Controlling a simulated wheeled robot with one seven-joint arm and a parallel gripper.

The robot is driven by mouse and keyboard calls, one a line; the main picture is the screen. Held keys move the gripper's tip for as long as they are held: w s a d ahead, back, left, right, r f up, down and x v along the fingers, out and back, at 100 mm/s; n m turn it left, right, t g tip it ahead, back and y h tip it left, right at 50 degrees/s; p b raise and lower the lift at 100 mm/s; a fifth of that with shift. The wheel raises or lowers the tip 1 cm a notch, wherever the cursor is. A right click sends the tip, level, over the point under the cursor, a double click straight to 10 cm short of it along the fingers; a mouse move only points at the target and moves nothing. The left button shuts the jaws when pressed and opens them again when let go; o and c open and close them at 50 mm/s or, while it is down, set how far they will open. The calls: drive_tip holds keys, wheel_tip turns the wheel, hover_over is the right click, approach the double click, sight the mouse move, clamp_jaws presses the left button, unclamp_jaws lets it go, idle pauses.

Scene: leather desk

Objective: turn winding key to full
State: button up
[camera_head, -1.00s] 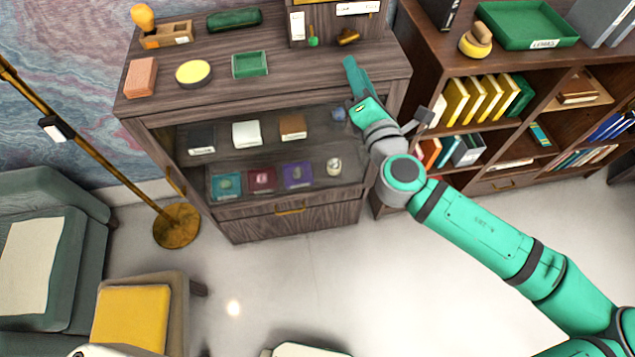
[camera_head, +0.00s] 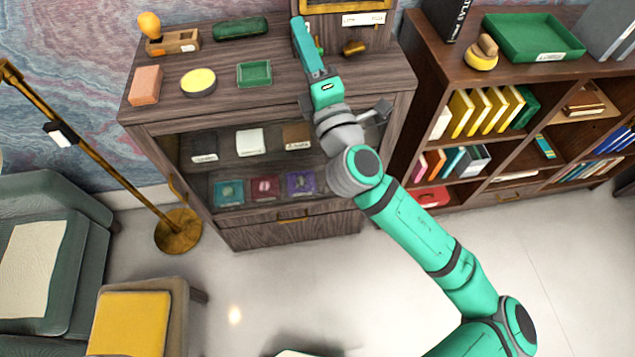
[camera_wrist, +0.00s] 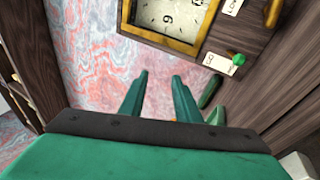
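The wooden clock (camera_head: 378,38) stands at the back of the dark cabinet top, cut by the upper edge of the head view. In the wrist view its pale dial (camera_wrist: 172,14) sits in a brass frame. A brass key-like part (camera_head: 354,48) sticks out low on its front; a brass piece also shows in the wrist view (camera_wrist: 272,12). A green knob (camera_wrist: 239,59) is beside a small white label. My gripper (camera_head: 298,22) is over the cabinet top, at the clock's left side in the head view. Its fingers (camera_wrist: 159,85) are apart with nothing between them, clear of the brass part.
On the cabinet top are a green tray (camera_head: 254,73), a yellow-topped round tin (camera_head: 198,81), a brick-coloured block (camera_head: 145,85), a dark green case (camera_head: 240,28) and a wooden holder (camera_head: 173,42). A bookshelf (camera_head: 432,60) stands at the right.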

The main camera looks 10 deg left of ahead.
drive_tip(key=shift+s+a+r+m+t, duration=0.55)
drive_tip(key=shift+s+r+m+t, duration=1.85)
drive_tip(key=shift+m, duration=2.1)
drive_tip(key=s+d+f+m+h, duration=0.2)
drive_tip(key=s+f+m+h, duration=0.2)
drive_tip(key=f+m, duration=0.2)
drive_tip(key=s+d+f+m+g+h, duration=0.1)
drive_tip(key=s+d+f+m+h, duration=0.2)
drive_tip(key=f+m, duration=0.3)
drive_tip(key=s+d+f+m+g+h, duration=0.1)
drive_tip(key=s+f+m+h, duration=0.3)
drive_tip(key=f, duration=1)
drive_tip(key=shift+s+d+m+h, duration=0.35)
drive_tip(key=shift+d+m+h, duration=0.45)
drive_tip(key=shift+m, duration=0.4)
drive_tip(key=shift+f, duration=0.1)
